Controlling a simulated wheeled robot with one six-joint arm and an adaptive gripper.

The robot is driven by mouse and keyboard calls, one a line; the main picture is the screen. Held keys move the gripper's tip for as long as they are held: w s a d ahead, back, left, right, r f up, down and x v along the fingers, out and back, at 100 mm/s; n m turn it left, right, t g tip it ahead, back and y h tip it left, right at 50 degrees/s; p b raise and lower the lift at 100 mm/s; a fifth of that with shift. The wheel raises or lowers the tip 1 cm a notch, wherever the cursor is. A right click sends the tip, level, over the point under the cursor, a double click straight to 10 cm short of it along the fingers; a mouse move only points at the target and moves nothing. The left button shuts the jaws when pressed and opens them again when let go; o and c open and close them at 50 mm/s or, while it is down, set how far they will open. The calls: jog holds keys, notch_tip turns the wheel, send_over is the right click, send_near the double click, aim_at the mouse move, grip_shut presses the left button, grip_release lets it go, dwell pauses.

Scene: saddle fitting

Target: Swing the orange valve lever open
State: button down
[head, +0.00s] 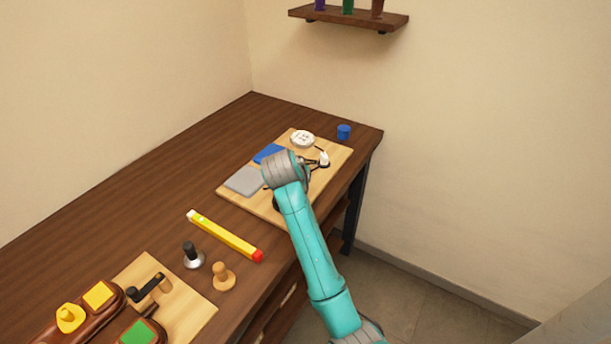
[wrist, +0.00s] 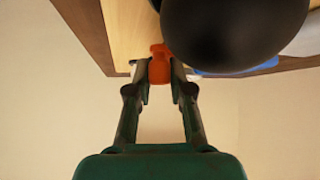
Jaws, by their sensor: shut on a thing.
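The orange lever (wrist: 159,68) shows in the wrist view as a short upright orange piece at the edge of a light wooden board (wrist: 130,35). My gripper (wrist: 160,74) has one finger on each side of it and is shut on it. A large black rounded thing (wrist: 235,30) sits close beside the lever and hides part of the board. The light board (head: 340,157) lies there near the table's far right corner.
On that board are a grey plate (head: 245,181), a blue plate (head: 269,152) and a white disc (head: 302,138). A blue cup (head: 344,131) stands behind it. A yellow bar (head: 225,236) and a wooden knob (head: 223,277) are nearer.

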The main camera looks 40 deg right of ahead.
jog(key=shift+w+a+m+g+h, duration=0.25)
jog(key=shift+a+m+g+h, duration=0.25)
jog(key=shift+m, duration=0.4)
jog(key=shift+d, duration=0.1)
jog(key=c, duration=1)
grip_release()
jog(key=shift+c, duration=0.2)
jog(key=v, duration=1.2)
jog(key=shift+w, duration=0.15)
